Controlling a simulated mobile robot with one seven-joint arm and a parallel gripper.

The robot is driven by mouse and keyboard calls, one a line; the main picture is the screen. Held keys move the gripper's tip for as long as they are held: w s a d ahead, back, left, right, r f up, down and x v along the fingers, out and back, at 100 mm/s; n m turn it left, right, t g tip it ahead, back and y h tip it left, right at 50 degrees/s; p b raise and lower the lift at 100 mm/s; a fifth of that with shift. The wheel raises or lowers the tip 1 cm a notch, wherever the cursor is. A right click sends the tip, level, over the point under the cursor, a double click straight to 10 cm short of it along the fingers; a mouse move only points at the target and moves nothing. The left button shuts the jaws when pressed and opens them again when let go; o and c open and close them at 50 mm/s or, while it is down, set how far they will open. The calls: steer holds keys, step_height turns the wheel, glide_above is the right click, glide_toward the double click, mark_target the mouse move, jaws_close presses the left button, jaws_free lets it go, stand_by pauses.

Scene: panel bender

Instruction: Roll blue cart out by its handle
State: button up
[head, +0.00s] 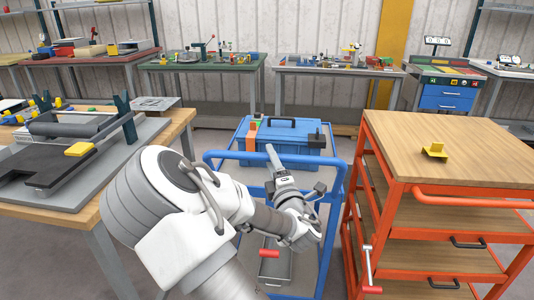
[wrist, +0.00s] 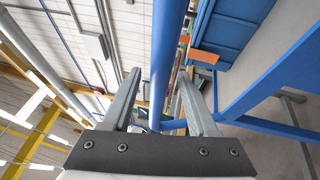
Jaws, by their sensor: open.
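The blue cart (head: 334,205) stands between a wooden workbench and an orange cart. Its blue handle bar (head: 228,155) runs across the near side at the top. In the head view my gripper (head: 271,156) reaches over the near side of the cart, close to the bar, and my arm hides part of the cart. In the wrist view the handle bar (wrist: 169,45) runs lengthwise between the two open fingers of my gripper (wrist: 158,88). The fingers are apart, and I cannot tell whether either touches the bar. Part of the cart (wrist: 275,65) shows at the right.
A blue toolbox (head: 294,133) sits on the cart, and a grey bin (head: 277,268) sits low on it. The orange cart (head: 400,195) stands close at right. The workbench (head: 178,127) with a press-like tool is at left. More benches line the back wall.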

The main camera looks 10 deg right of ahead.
steer(key=x, duration=0.4)
steer(key=shift+w, duration=0.25)
jaws_close()
stand_by(1.3)
